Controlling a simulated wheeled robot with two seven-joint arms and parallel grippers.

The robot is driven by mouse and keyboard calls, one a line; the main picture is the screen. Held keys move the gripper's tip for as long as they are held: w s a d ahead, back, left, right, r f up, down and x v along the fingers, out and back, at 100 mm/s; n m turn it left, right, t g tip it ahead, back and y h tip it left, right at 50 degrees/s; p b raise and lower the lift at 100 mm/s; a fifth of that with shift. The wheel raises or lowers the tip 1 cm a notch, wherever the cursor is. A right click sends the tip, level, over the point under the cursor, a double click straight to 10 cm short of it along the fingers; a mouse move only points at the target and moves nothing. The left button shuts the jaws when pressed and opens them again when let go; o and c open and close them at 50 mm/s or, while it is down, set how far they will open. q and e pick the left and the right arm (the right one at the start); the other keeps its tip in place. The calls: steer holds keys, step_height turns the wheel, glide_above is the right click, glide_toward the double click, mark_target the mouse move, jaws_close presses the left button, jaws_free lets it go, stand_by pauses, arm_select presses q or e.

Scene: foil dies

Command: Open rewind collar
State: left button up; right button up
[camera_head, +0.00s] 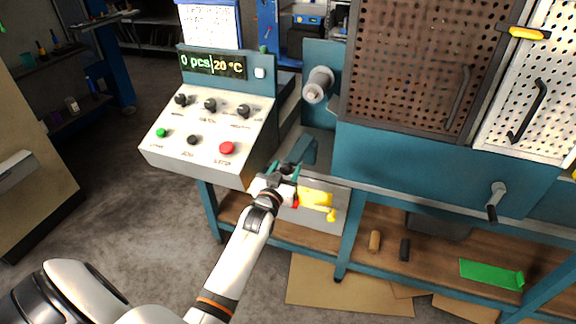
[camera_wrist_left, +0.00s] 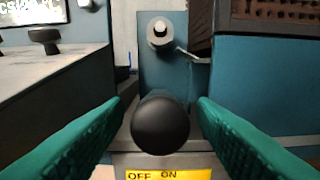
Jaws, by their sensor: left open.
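My left gripper (camera_head: 288,168) is open, beside the right edge of the control console. In the left wrist view its two teal fingers (camera_wrist_left: 160,135) stand on either side of a round black knob (camera_wrist_left: 160,125), with a gap to it on each side. I cannot tell how deep the knob sits between them. A grey cylindrical part (camera_head: 318,85), perhaps the rewind collar, sticks out from the teal machine panel. It also shows ahead in the left wrist view (camera_wrist_left: 160,32), with a thin lever (camera_wrist_left: 193,57) at its right. My right gripper is not in view.
The control console (camera_head: 205,130) with knobs and a red button stands left of the gripper. Perforated guard doors (camera_head: 415,70) and a crank handle (camera_head: 495,200) are further right.

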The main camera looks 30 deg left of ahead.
arm_select(q)
steer(key=shift+x, duration=1.15)
